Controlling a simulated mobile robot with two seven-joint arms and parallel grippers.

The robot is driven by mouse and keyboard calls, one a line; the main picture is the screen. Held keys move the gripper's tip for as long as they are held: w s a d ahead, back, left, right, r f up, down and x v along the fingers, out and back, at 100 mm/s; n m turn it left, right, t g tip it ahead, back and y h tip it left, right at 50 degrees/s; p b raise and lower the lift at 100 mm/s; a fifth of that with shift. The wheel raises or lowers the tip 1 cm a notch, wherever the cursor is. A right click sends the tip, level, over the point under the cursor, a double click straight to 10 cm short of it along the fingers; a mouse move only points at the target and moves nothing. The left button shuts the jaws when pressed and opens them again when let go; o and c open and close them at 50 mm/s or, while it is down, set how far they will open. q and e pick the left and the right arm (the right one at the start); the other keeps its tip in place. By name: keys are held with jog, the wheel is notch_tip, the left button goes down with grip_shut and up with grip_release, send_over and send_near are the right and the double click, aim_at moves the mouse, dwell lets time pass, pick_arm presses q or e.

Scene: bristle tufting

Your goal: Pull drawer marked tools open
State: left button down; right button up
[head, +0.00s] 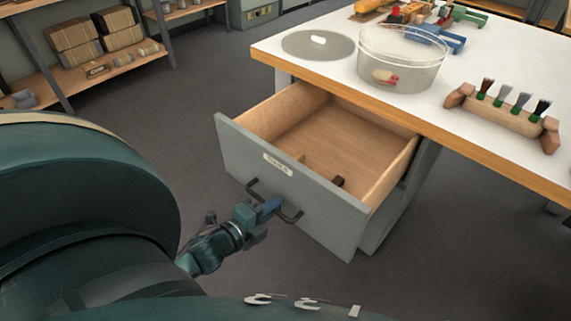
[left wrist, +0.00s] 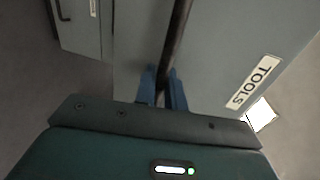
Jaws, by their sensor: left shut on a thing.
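The drawer marked tools (head: 300,185) is a grey-fronted wooden drawer under the workbench, and it stands pulled well out. Its TOOLS label shows in the left wrist view (left wrist: 249,82). My left gripper (head: 268,207) is shut on the dark bar handle (head: 290,217) of the drawer front. In the left wrist view the blue fingers (left wrist: 162,88) close around the handle (left wrist: 177,40). My right gripper is not in view.
The workbench (head: 480,140) holds a grey disc (head: 317,45), a clear round container (head: 402,60), a wooden rack with brushes (head: 508,112) and several tools at the back. A shelf with boxes (head: 85,45) stands at the back left. The floor left of the drawer is clear.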

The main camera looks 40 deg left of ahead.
pick_arm(q)
jog(key=shift+f+p+v, duration=0.2)
jog(key=shift+v, duration=0.8)
jog(key=shift+f+p+v, duration=0.15)
jog(key=shift+f+v, duration=0.05)
jog(key=shift+v, duration=0.75)
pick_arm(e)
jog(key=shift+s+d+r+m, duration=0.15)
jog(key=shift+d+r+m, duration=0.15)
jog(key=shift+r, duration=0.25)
pick_arm(q)
jog(key=shift+s+a, duration=0.1)
jog(key=shift+s, duration=0.05)
jog(key=c, duration=1.6)
grip_release()
jog(key=shift+o, duration=0.2)
